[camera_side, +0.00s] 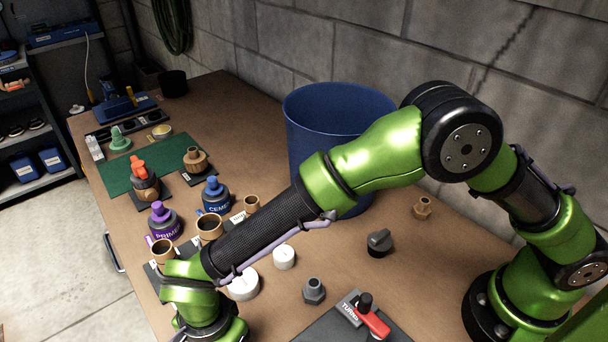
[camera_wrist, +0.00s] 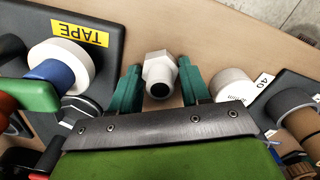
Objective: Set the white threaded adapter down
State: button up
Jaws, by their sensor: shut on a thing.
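The white threaded adapter (camera_wrist: 159,72) shows in the wrist view with its hex collar and round opening facing the camera. My gripper (camera_wrist: 160,82) has its two teal fingers on either side of it and is shut on it. I cannot tell whether the adapter touches the brown bench or hangs just above it. In the side view my wrist is low at the bottom left, and my arm hides the fingers and the adapter.
In the wrist view a tape roll (camera_wrist: 62,66) on a dark mat lies left and a white fitting (camera_wrist: 232,84) lies close right. In the side view a blue bin (camera_side: 325,110), grey hex fitting (camera_side: 314,291) and red-handled valve (camera_side: 372,322) stand on the bench (camera_side: 400,265).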

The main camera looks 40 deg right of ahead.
jog(key=shift+f, duration=0.15)
jog(key=o, duration=0.8)
